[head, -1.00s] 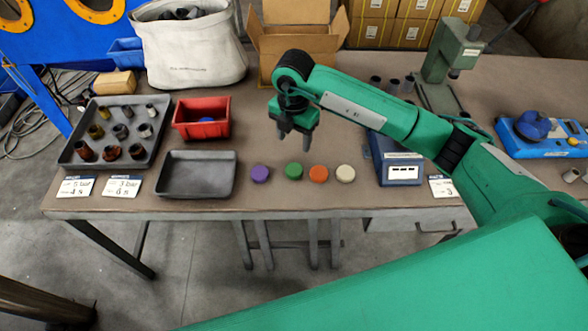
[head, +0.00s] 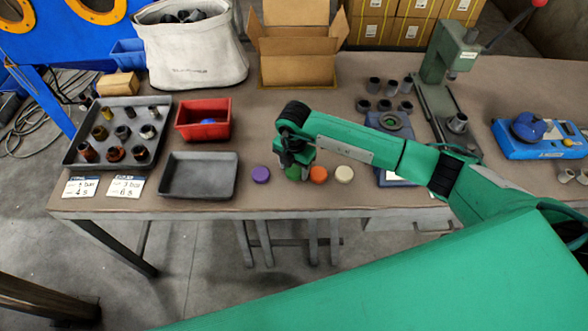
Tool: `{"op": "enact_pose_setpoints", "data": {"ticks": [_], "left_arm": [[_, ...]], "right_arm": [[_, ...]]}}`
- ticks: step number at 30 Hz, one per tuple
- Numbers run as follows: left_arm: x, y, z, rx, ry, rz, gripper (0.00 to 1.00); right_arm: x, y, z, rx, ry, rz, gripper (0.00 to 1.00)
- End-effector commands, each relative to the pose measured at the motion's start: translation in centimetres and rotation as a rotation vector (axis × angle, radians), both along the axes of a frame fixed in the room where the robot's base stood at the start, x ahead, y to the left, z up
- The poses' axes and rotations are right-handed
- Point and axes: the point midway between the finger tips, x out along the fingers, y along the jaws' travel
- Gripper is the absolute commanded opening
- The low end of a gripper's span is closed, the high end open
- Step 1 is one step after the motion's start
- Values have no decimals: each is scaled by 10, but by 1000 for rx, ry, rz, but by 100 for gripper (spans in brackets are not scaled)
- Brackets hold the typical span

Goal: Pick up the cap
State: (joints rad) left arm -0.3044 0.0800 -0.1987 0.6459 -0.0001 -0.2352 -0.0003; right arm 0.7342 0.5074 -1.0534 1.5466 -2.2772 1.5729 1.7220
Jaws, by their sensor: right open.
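Several round caps lie in a row on the table's front part: a purple cap (head: 261,174), a green cap (head: 293,173), an orange cap (head: 319,175) and a cream cap (head: 344,173). My right gripper (head: 297,170) is open and points down over the green cap, hiding part of it. I cannot tell whether the fingers touch it or stand around it. My left gripper is not in view.
An empty grey tray (head: 199,193) lies left of the caps, with a red bin (head: 222,134) behind it. A tray of fittings (head: 72,152) stands further left. A green press (head: 434,72) and an open cardboard box (head: 298,70) stand behind.

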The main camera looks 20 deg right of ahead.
Motion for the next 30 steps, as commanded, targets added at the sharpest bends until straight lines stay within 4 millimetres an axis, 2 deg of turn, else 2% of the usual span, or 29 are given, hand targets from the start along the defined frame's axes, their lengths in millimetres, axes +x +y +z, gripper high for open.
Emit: {"op": "enact_pose_setpoints", "data": {"ticks": [4,9,23,26,30], "left_arm": [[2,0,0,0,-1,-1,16],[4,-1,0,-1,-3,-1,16],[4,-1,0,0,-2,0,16],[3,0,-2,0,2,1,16],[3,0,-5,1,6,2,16]], "right_arm": [[0,0,0,0,0,0,55],[0,0,0,0,0,0,24],[0,0,5,1,-1,0,24],[1,0,14,1,-3,-1,24],[1,0,38,1,-4,1,24]]}}
